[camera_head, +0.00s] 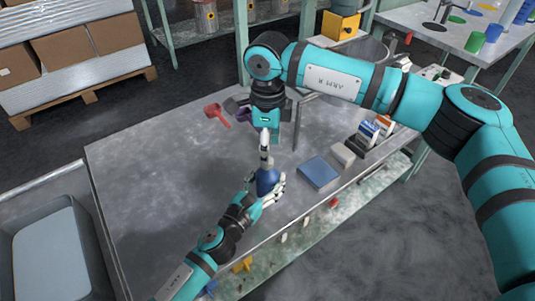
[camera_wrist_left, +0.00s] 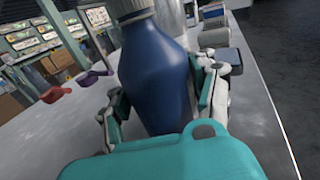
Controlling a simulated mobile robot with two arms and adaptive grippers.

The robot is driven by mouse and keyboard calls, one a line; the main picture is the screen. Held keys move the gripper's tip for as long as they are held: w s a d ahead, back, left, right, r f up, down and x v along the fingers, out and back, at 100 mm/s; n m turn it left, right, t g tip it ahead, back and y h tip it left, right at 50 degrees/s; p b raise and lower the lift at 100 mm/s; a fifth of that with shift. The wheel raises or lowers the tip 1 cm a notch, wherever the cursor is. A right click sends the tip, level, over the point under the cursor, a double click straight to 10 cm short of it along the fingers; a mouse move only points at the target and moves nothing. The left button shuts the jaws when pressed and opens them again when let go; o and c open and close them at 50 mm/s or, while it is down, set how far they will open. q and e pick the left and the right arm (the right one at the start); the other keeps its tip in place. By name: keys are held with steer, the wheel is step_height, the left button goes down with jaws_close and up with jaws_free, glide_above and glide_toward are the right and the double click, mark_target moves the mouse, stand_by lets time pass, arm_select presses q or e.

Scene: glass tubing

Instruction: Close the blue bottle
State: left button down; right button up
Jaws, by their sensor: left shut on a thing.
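The blue bottle (camera_head: 266,181) stands upright near the front edge of the metal table. My left gripper (camera_head: 271,189) is shut around its body; the bottle also fills the middle of the left wrist view (camera_wrist_left: 157,80). A whitish ribbed cap (camera_wrist_left: 131,8) shows at the bottle's neck, cut off by the top edge of that view. I cannot tell whether it is seated. My right gripper (camera_head: 266,146) points down directly above the bottle. Its fingertips are close together at the neck; whether they grip the cap is too small to tell.
On the metal table (camera_head: 160,170), a red scoop (camera_head: 216,114) and a purple scoop (camera_head: 244,115) lie behind the bottle. A blue box (camera_head: 320,172) and a grey block (camera_head: 343,153) lie to its right. The table's left part is clear.

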step_height(320, 180, up, 8)
steer(key=shift+r, duration=0.1)
arm_select(q)
steer(key=shift+c, duration=1.5)
jaws_free()
steer(key=v, duration=1.2)
steer(key=shift+s, duration=0.1)
steer(key=shift+r, duration=0.1)
